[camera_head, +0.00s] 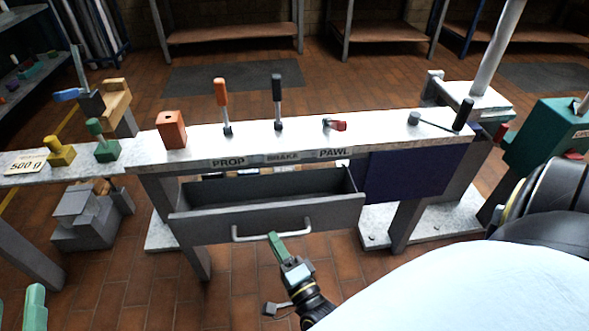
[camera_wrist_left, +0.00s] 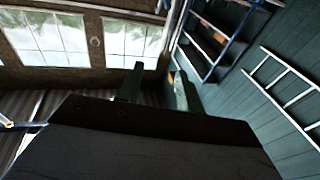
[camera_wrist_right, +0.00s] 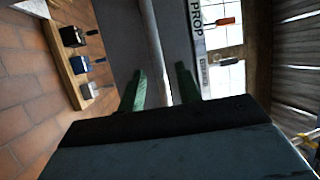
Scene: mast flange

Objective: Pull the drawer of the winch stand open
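The winch stand is a long pale bench (camera_head: 290,135) with PROP, BRAKE and PAWL labels on its front edge. Its grey drawer (camera_head: 190,226) stands pulled out, with its empty-looking inside showing. A pale bar handle (camera_head: 248,237) is on the drawer front. My right gripper (camera_head: 274,238) is at the handle's middle. In the right wrist view, its green fingers (camera_wrist_right: 162,82) are apart, with the handle bar (camera_wrist_right: 154,45) running between them; contact is unclear. My left gripper (camera_head: 20,300) is at the lower left corner, away from the stand. Its fingers (camera_wrist_left: 155,85) are apart and empty.
On the bench stand an orange block (camera_head: 171,130), an orange-handled lever (camera_head: 221,100), a black-handled lever (camera_head: 277,95) and a red pawl part (camera_head: 335,125). A dark blue panel (camera_head: 405,177) is right of the drawer.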

